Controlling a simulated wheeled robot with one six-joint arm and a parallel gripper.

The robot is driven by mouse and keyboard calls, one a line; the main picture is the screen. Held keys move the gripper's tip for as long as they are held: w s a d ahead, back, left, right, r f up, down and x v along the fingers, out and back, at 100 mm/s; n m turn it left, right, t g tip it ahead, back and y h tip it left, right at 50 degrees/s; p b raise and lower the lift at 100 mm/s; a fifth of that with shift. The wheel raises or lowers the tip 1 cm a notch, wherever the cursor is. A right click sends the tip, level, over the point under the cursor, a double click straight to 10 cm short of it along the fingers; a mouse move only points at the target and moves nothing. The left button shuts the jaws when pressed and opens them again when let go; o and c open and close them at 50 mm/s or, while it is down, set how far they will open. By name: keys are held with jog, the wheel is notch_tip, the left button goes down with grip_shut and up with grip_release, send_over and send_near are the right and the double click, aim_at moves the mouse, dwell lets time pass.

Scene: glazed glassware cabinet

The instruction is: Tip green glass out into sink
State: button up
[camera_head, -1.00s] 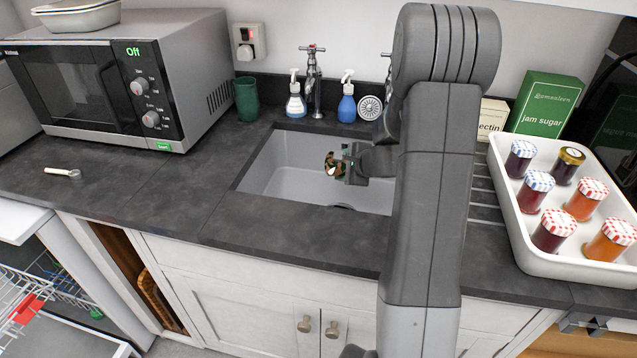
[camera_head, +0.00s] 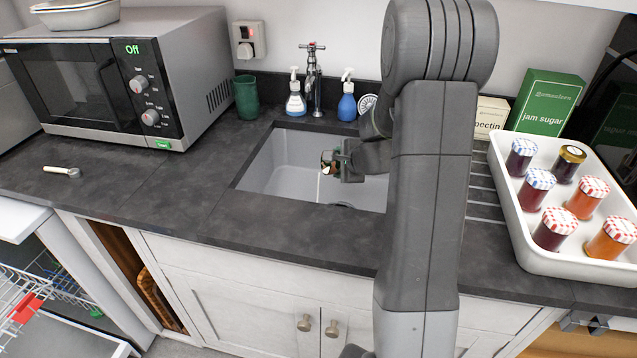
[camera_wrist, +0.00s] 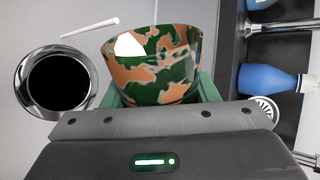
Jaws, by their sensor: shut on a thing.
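My gripper (camera_head: 345,160) is shut on the green glass (camera_head: 327,162), which has orange-brown patches, and holds it above the sink basin (camera_head: 290,180). The glass is tipped, and a thin white stream (camera_head: 319,187) falls from it into the sink. In the wrist view, the glass (camera_wrist: 155,65) sits between the green finger pads of my gripper (camera_wrist: 158,95). The stream (camera_wrist: 90,27) shows there as a short white streak, close to the round metal drain (camera_wrist: 57,83).
Behind the sink stand a tap (camera_head: 313,80), a white-and-blue soap bottle (camera_head: 295,100) and a blue bottle (camera_head: 347,104). A dark green tumbler (camera_head: 247,97) stands beside the microwave (camera_head: 120,80). A white tray (camera_head: 550,265) with several jam jars is at right.

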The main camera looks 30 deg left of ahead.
jog(key=shift+s+a+r+n+t+h, duration=0.15)
jog(key=shift+r+n+t+h, duration=0.25)
dwell(0.7)
jog(key=shift+s+a+r+n+t, duration=0.15)
jog(key=shift+r+n+t, duration=0.15)
jog(key=shift+r+t, duration=0.1)
jog(key=shift+s+a+r+n+t+h+p, duration=0.25)
jog(key=shift+r+n+t+h+p, duration=0.3)
jog(key=shift+h+p, duration=0.3)
jog(key=shift+f, duration=0.2)
jog(key=shift+w+d+f+y+b, duration=0.25)
jog(key=shift+f+b, duration=0.1)
jog(key=shift+b, duration=0.25)
jog(key=shift+w+d+f+m+g+y+b, duration=0.2)
jog(key=shift+m+g+y+b, duration=0.1)
jog(key=shift+m+g, duration=0.15)
jog(key=shift+f, duration=0.1)
jog(key=shift+s+a+m+g, duration=0.1)
jog(key=shift+m+g, duration=0.2)
jog(key=shift+y, duration=0.3)
